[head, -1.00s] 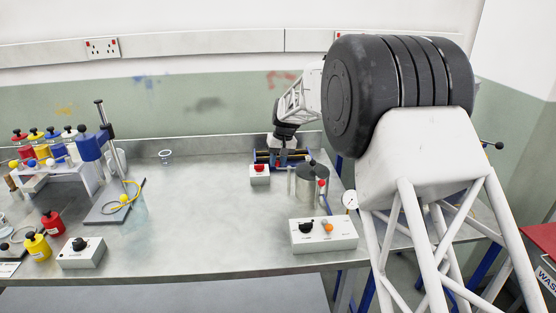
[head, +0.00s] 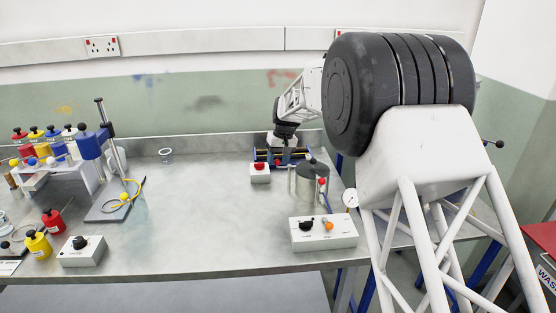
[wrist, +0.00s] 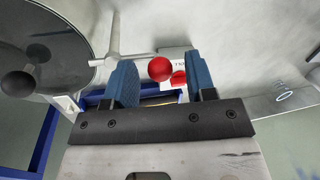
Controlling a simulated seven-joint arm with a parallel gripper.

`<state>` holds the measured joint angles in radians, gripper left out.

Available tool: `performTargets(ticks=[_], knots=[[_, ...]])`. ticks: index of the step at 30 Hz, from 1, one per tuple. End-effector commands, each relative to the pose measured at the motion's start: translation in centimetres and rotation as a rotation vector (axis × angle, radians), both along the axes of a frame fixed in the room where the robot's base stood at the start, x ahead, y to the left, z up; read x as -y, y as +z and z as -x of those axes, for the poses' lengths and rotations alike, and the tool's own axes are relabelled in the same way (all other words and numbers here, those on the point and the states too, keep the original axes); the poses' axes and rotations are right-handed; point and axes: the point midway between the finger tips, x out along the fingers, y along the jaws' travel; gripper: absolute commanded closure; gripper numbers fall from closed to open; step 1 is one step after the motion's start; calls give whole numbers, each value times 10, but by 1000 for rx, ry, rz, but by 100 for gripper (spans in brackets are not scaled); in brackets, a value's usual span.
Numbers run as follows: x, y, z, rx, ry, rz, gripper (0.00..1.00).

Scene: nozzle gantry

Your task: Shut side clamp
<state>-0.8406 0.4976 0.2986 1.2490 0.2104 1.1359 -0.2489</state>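A red ball knob (wrist: 160,69) shows in the wrist view at the end of a thin metal rod (wrist: 136,56), beside the round pot lid. It looks like the side clamp's handle. My gripper (wrist: 164,82) is open, and its two blue fingers stand either side of the knob in that view with gaps on both sides. I cannot tell whether the knob is at fingertip depth. The metal pot (head: 306,186) stands on the bench. In the head view my gripper (head: 284,150) is small, over the blue frame behind the pot, and its fingers are unclear.
A white box with a red button (head: 260,170) sits left of the pot. A control box (head: 322,233) and a gauge (head: 350,198) are close in front and right. The blue frame (head: 267,153) lies under my gripper. The bench's middle (head: 200,210) is clear.

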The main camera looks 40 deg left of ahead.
Motion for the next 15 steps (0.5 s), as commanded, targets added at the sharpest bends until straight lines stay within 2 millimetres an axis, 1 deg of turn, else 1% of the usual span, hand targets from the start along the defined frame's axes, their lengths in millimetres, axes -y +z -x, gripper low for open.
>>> performTargets(ticks=[8,11,15], knots=[[0,5,-1,1,0,-1,49],[1,12,-2,1,0,-2,49],[2,28,-5,2,-1,-2,49]])
